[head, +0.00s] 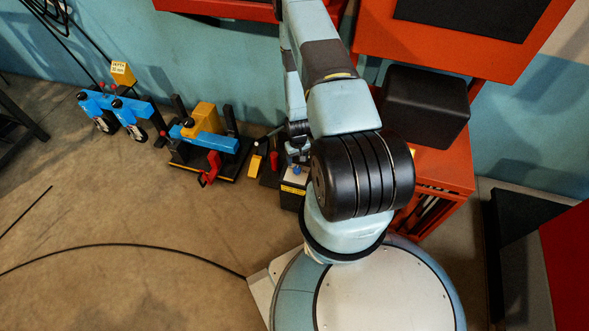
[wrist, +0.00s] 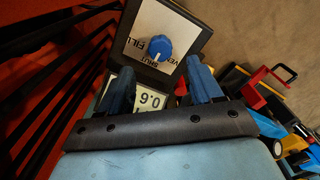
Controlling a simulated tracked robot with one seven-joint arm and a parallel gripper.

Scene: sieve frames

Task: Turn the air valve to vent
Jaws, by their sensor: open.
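The air valve is a round blue knob (wrist: 158,47) on a white plate (wrist: 135,20) lettered FILL, SHUT and VENT in the wrist view. A pale mark on the knob seems to face the SHUT word, but it is too small to be sure. My gripper (wrist: 160,85) is open, its two blue fingers apart, with the knob seen beyond and between their tips. Nothing is held, and the fingers appear clear of the knob. In the head view the blue knob (head: 297,170) shows beside my arm, which hides much of the gripper.
A numeric display (wrist: 148,101) shows between the fingers. Left of the valve box in the head view stand a black fixture with a blue bar (head: 222,143) and red handle (head: 210,168), then a blue rack (head: 95,100). An orange cabinet (head: 445,170) is at right. Open floor lies in front.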

